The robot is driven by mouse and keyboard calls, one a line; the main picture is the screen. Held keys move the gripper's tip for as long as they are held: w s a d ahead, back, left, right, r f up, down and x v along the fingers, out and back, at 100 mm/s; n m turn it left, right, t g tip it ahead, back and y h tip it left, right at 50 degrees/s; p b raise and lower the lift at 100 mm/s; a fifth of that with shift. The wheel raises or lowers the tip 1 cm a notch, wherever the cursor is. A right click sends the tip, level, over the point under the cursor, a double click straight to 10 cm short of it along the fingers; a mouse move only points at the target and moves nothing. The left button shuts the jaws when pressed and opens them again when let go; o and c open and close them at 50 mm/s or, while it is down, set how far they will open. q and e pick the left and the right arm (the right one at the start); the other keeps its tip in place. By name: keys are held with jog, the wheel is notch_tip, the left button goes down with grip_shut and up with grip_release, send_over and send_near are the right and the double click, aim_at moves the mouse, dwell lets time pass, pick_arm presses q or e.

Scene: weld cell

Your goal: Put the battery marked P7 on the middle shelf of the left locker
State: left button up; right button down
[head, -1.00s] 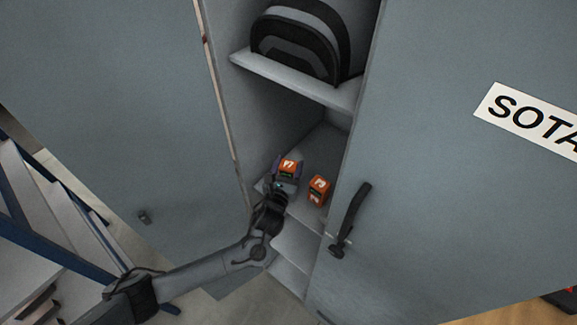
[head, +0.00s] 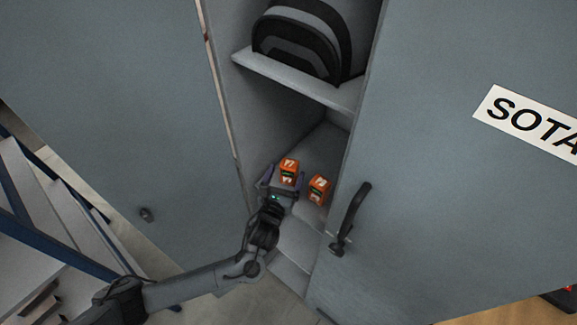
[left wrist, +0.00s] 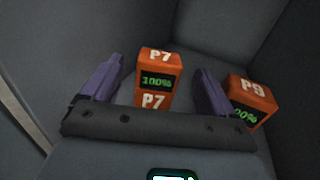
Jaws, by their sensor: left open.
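The orange battery marked P7 (head: 289,170) stands upright on a grey locker shelf (head: 323,147), below the shelf with a black bag-like item. In the left wrist view, P7 (left wrist: 155,88) shows its label and a green 100% display. My left gripper (head: 284,180) is open, with its purple fingers apart on either side of P7. In the left wrist view, gaps show between the fingers and P7; the black palm bar is in front of it. My right gripper is not in view.
A second orange battery, marked P9 (left wrist: 254,97), stands just right of P7, close to my right-hand finger. The black rounded item (head: 300,42) sits on the upper shelf (head: 285,75). A door with a black handle (head: 349,220) is at the right.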

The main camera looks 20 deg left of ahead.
pick_arm(q)
jog(key=s+d+f+n+g+h, duration=0.1)
jog(key=s+d+f+n+g, duration=0.25)
jog(key=s+n, duration=0.45)
jog(key=s+d+f+n+g+h, duration=0.15)
jog(key=s+n+g, duration=0.25)
jog(key=s+n, duration=0.4)
jog(key=s+a+n+g, duration=0.3)
jog(key=s+n, duration=0.5)
jog(key=s, duration=0.1)
jog(key=s+a+n+g, duration=0.3)
jog(key=s+n+g, duration=0.1)
jog(key=s+n, duration=0.4)
jog(key=shift+s+a+f+n+p, duration=0.3)
jog(key=shift+s+f+n, duration=0.1)
jog(key=shift+s, duration=0.15)
jog(key=shift+y, duration=0.25)
